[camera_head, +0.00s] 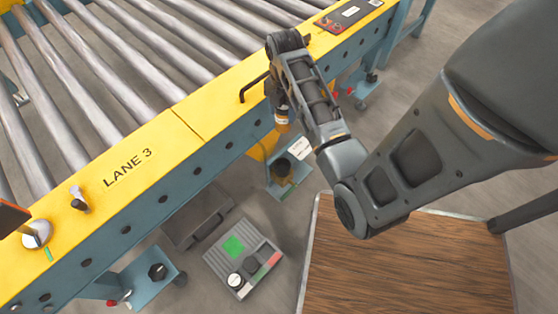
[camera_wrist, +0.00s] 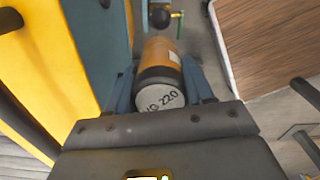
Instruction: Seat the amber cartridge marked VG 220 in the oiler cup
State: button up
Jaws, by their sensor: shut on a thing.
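My gripper (camera_head: 278,97) hangs beside the yellow rail of the conveyor. It is shut on the amber cartridge (camera_head: 282,124). In the wrist view the cartridge (camera_wrist: 162,62) lies between the two blue-grey fingers of my gripper (camera_wrist: 162,88), its pale end cap reading VG 220 towards the camera. A dark cup (camera_head: 283,167), which looks like the oiler cup, stands on a blue bracket below the cartridge in the head view. Part of a dark round fitting (camera_wrist: 160,18) shows just past the cartridge's far end. I cannot tell whether they touch; the cup's mouth is hidden.
The roller conveyor's yellow rail (camera_head: 190,110), marked LANE 3, runs close beside my gripper. A black handle (camera_head: 254,88) rises from it. A wood-topped surface (camera_head: 400,270) lies at the lower right.

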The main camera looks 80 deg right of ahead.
notch_tip(320, 180, down, 27)
jog(key=b, duration=1)
jog(key=shift+f+b, duration=0.2)
jog(key=shift+b, duration=0.15)
jog(key=shift+f, duration=0.1)
jog(key=o, duration=1.2)
